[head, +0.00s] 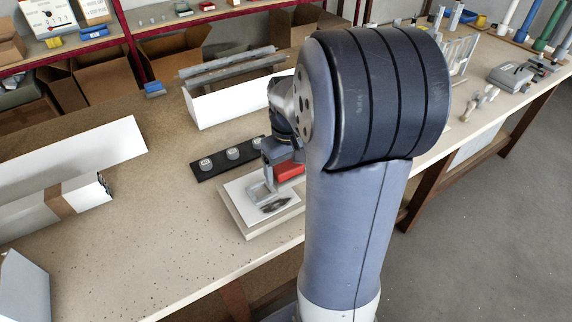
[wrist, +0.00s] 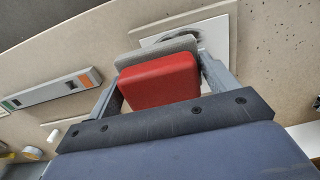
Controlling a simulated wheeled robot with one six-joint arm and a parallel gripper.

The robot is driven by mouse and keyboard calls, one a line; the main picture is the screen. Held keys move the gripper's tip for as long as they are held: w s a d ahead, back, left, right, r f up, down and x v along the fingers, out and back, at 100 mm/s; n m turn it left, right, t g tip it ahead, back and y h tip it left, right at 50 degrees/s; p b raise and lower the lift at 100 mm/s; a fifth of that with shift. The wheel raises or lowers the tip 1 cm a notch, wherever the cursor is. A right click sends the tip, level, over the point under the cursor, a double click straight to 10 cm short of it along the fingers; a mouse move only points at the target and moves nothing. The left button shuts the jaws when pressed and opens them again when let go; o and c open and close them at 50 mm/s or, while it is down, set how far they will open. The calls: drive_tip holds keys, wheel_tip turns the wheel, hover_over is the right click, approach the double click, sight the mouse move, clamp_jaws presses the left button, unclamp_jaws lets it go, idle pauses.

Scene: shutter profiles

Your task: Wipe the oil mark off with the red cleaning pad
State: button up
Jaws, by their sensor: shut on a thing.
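The red cleaning pad (head: 289,170) is in my gripper (head: 268,190), partly hidden by my arm in the head view. In the wrist view the red pad (wrist: 160,80), with a grey layer on its far side, sits between the two fingers of my gripper (wrist: 162,78). The gripper is shut on it. The dark oil mark (head: 273,206) lies on a white plate (head: 243,190) on a beige board, close to the gripper. In the wrist view the oil mark (wrist: 188,36) shows just beyond the pad, partly hidden. I cannot tell whether the pad touches the plate.
A black strip with several round pieces (head: 228,157) lies behind the plate. White profiles (head: 235,98) lie farther back, and others (head: 60,205) lie at left. Glassware and tools stand at the far right.

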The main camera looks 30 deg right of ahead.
sight(268, 212)
drive_tip(key=shift+f+b, duration=3.2)
drive_tip(key=shift+f, duration=1.4)
drive_tip(key=shift+f+b, duration=0.3)
drive_tip(key=shift+f, duration=0.15)
drive_tip(key=shift+a, duration=0.1)
drive_tip(key=shift+a+r, duration=0.15)
drive_tip(key=shift+a, duration=1.3)
drive_tip(key=shift+a, duration=0.15)
drive_tip(key=shift+s+a+f, duration=0.1)
drive_tip(key=shift+a, duration=0.55)
drive_tip(key=shift+s+a+f, duration=0.1)
drive_tip(key=shift+a, duration=0.55)
